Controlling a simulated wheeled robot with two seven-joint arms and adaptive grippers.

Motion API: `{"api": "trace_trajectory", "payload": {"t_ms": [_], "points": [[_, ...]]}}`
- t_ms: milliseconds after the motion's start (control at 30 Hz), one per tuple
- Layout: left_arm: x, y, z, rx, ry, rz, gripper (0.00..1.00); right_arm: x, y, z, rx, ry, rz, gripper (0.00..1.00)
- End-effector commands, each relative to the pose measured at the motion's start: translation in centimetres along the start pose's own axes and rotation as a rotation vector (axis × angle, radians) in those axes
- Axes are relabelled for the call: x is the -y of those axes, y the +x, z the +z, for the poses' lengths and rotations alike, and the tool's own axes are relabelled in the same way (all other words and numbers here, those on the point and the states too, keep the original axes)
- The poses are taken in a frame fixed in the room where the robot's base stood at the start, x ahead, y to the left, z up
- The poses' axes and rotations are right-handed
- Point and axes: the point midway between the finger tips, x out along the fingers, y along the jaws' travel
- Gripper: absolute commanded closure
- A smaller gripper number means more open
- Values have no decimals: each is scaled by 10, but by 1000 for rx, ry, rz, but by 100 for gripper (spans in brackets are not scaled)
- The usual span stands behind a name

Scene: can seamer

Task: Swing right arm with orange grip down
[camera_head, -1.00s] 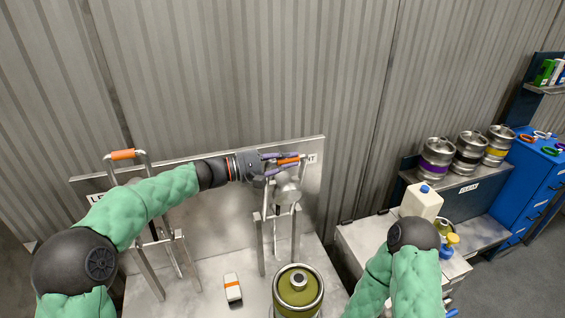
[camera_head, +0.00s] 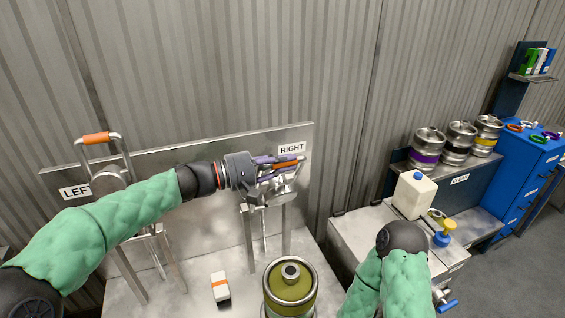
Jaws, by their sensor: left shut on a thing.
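The can seamer has two metal arms with orange grips in front of a metal back panel (camera_head: 205,150). The right arm's orange grip (camera_head: 286,164) is beside the RIGHT label (camera_head: 291,149). My left gripper (camera_head: 280,170) is shut around this grip, its purple-lined fingers partly hiding it. The left arm's orange grip (camera_head: 96,139) stands raised above the LEFT label (camera_head: 75,192). A keg with an olive top (camera_head: 290,285) stands below on the bench. My right arm is at the lower right; its gripper is not visible.
A white block with an orange band (camera_head: 220,286) lies on the bench (camera_head: 190,300). At right are a white jug (camera_head: 414,195), a yellow-and-blue valve (camera_head: 444,234), several steel kegs (camera_head: 460,140) on a shelf and a blue cabinet (camera_head: 530,170).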

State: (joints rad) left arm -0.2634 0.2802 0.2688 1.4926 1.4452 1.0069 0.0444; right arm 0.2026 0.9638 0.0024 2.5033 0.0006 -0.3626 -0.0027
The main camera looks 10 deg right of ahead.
Motion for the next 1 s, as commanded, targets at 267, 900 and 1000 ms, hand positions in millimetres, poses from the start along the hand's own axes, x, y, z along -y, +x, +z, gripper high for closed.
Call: {"api": "trace_trajectory", "payload": {"t_ms": [267,900,1000], "points": [[-2,0,1,2,3,3,100,0,0,0,0,0,0,24],[-2,-25,-1,-3,1,4,59,0,0,0,0,0,0,24],[-2,-46,-1,-6,2,5,59,0,0,0,0,0,0,24]]}}
